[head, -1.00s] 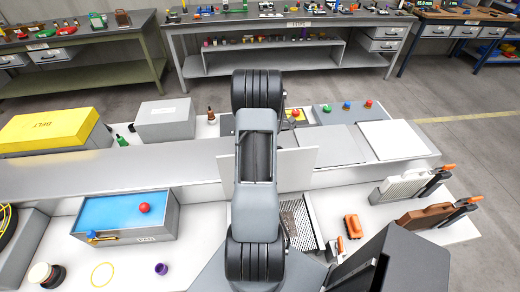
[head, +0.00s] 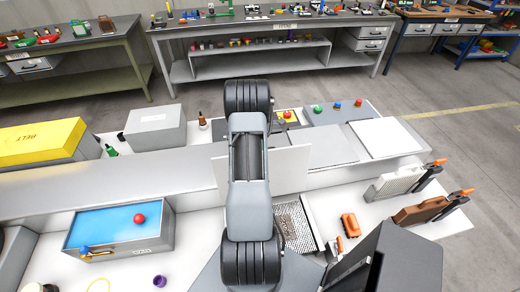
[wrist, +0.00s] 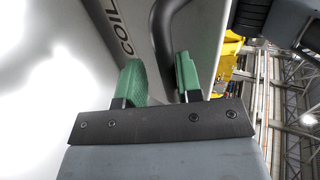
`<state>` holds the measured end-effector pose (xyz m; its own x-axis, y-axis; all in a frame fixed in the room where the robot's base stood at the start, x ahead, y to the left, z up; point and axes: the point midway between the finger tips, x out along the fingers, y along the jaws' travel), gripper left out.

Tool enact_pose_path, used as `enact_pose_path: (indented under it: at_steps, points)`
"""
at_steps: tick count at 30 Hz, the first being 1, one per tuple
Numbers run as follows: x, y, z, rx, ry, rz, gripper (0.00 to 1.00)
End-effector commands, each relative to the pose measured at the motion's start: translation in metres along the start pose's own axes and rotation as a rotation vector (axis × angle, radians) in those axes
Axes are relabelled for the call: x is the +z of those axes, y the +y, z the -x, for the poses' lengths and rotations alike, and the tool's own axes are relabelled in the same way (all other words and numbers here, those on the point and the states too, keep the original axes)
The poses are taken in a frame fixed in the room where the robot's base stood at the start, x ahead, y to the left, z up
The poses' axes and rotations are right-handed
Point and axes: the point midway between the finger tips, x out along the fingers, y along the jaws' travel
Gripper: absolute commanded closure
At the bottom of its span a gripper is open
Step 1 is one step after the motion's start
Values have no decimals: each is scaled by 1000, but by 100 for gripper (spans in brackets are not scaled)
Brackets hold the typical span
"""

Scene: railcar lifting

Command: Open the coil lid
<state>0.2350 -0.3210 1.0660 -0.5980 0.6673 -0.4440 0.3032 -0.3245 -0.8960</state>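In the wrist view, a pale grey panel (wrist: 125,75) marked "COIL" carries a thick dark bar handle (wrist: 164,60). My gripper (wrist: 160,80) has its two green fingers on either side of this handle, closed in around it with little gap. In the head view, a pale panel (head: 288,170) stands raised behind my arm and may be the coil lid. My arm hides its middle, and my gripper and the handle are out of sight there.
A blue-topped box (head: 110,230) with a red ball (head: 139,218) is at left. A yellow box (head: 40,140) and a grey box (head: 155,127) stand farther back. A white plate (head: 383,138) lies right of the panel. An orange item (head: 350,225) and a wire-mesh tray (head: 293,228) are nearer.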

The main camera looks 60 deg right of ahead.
Motion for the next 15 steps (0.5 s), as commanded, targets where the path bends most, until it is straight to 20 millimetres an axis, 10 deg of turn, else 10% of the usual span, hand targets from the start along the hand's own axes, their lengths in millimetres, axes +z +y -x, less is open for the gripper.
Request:
enact_pose_path:
  at_steps: [15]
  points:
    - [1, -9, 6, 7, -1, -5, 60]
